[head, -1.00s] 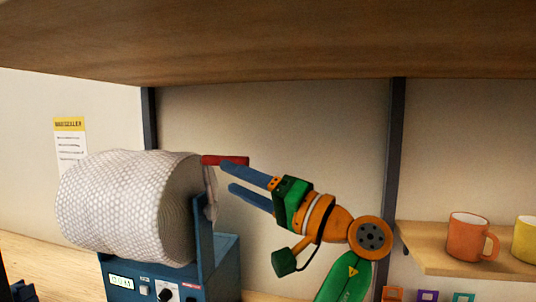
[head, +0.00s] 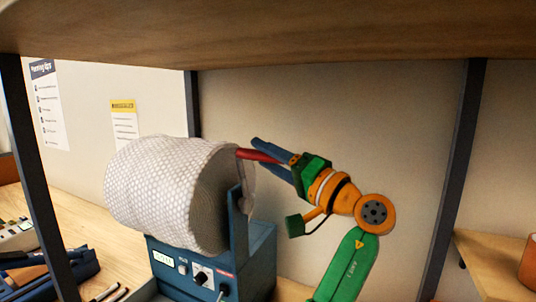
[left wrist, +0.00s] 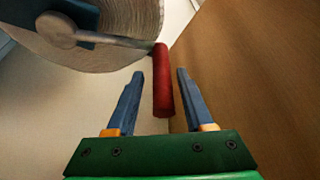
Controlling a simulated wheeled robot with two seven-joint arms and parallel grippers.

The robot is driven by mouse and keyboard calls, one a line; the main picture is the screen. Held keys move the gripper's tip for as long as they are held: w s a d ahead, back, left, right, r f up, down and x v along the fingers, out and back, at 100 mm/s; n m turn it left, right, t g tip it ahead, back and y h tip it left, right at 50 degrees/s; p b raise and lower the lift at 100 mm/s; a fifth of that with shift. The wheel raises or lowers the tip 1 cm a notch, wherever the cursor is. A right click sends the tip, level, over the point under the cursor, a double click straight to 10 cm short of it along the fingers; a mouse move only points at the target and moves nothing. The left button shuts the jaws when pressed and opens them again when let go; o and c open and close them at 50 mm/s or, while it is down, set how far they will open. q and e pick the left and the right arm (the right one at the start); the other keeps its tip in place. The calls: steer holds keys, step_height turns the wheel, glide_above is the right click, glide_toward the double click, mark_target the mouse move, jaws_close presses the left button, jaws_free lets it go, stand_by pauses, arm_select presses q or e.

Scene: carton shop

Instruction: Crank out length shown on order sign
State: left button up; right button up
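A big roll of white bubble wrap (head: 165,190) sits on a blue dispenser (head: 262,255) with a small display (head: 165,258), whose reading I cannot make out. The red crank handle (head: 256,155) sticks out at the roll's upper right. My left gripper (head: 262,154) is at the handle with its two blue fingers on either side of it. In the left wrist view the handle (left wrist: 163,85) lies between the open fingers, with a gap visible on both sides. My right gripper is not in view. I cannot identify the order sign.
A yellow-headed notice (head: 124,122) and a tips poster (head: 48,105) hang on the back wall. A dark post (head: 455,180) and a shelf with an orange mug (head: 529,264) stand right of my arm. A wooden board (head: 300,35) spans overhead.

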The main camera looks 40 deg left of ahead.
arm_select(q)
steer(key=shift+s, duration=0.15)
jaws_close()
stand_by(1.0)
